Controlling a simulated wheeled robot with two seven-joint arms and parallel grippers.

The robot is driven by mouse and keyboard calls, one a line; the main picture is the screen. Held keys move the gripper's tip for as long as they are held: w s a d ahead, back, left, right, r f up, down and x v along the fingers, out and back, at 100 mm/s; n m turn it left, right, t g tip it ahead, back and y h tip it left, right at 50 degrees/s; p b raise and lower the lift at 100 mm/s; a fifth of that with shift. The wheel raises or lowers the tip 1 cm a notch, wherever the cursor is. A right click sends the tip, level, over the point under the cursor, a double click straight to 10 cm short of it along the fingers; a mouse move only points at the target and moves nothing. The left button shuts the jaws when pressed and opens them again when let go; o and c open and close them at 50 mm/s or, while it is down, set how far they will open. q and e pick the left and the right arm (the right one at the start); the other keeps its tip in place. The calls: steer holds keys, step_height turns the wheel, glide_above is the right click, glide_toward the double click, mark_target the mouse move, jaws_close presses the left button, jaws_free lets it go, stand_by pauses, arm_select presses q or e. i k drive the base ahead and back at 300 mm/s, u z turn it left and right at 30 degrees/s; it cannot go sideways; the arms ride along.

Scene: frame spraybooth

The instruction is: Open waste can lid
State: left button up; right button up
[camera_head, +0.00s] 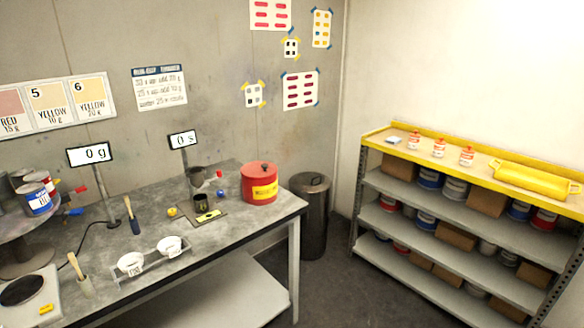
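A red can (259,186) with a yellow label stands at the right end of the workbench. A tall dark metal bin (313,222) stands on the floor just right of the bench. Its round lid (309,182) looks closed, with a small handle on top. I cannot tell from the picture which of the two is the waste can. Neither of my grippers is in view.
The grey workbench (120,235) carries a scale (30,290), brushes, two white cups, dark cups (201,202) and a rotating stand with paint cans at left. A shelf (450,178) with cans and boxes lines the right. Dark floor lies between bench and shelf.

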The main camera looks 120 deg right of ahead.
mark_target(256, 170)
steer(key=z, duration=3.45)
steer(key=k, duration=0.35)
steer(key=z, duration=0.95)
steer(key=i, duration=1.1)
steer(key=u, duration=0.2)
